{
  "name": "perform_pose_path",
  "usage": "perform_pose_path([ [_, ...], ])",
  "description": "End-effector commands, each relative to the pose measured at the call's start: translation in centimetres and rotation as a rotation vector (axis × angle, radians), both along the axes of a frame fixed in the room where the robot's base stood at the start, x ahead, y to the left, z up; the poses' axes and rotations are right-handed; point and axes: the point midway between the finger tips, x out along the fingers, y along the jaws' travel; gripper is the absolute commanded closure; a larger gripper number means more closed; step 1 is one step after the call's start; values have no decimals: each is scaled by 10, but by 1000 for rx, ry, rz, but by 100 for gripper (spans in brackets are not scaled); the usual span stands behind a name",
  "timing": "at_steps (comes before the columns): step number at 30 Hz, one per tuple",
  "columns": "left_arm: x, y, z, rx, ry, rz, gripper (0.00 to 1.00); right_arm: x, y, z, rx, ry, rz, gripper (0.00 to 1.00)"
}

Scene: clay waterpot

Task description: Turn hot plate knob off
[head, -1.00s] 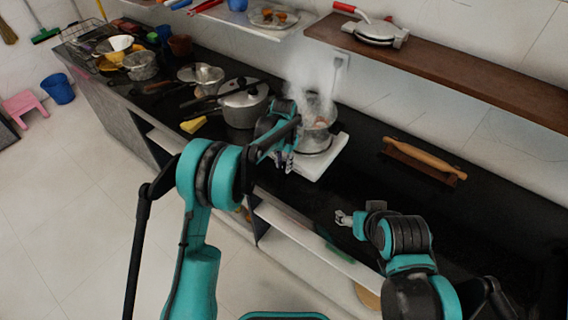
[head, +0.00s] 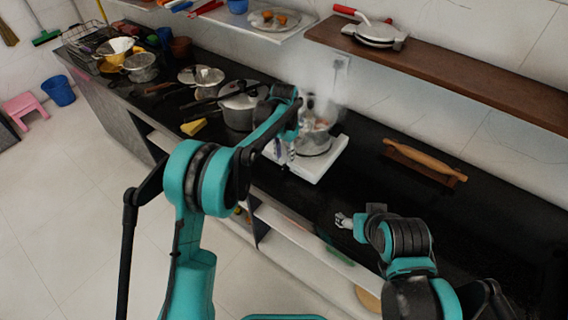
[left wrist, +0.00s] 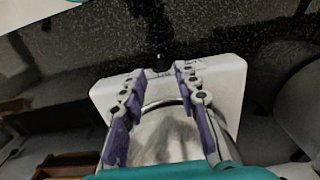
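The hot plate (head: 326,163) is a white slab on the black counter, with a glass or metal pot (head: 314,140) steaming on it. In the left wrist view the hot plate (left wrist: 228,85) shows a small black knob (left wrist: 158,63) at its edge, and the shiny pot (left wrist: 165,135) lies below. My left gripper (head: 284,152) points down at the hot plate's front left side. In the left wrist view its purple-padded fingers (left wrist: 157,78) are apart and empty, with the knob just beyond and between the tips. My right gripper (head: 342,219) looks open and empty, over the counter's front edge.
A lidded pressure cooker (head: 240,105) stands left of the hot plate, with a yellow sponge (head: 193,127) before it. A rolling pin (head: 425,160) lies on a wooden holder at right. A brown shelf (head: 450,75) runs above.

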Motion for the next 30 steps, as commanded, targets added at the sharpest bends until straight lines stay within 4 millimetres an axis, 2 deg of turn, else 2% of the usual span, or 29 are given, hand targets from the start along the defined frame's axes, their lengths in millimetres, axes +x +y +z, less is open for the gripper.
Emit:
perform_pose_path([
  [3,0,0,26,0,0,0,69,0,0,0,0,0,0,33],
  [9,0,0,54,0,0,0,69,0,0,0,0,0,0,33],
  [13,0,0,61,0,0,0,69,0,0,0,0,0,0,33],
  [27,0,0,62,0,0,0,69,0,0,0,0,0,0,33],
  [30,-3,4,68,-2,-8,10,69,0,0,0,0,0,0,33],
])
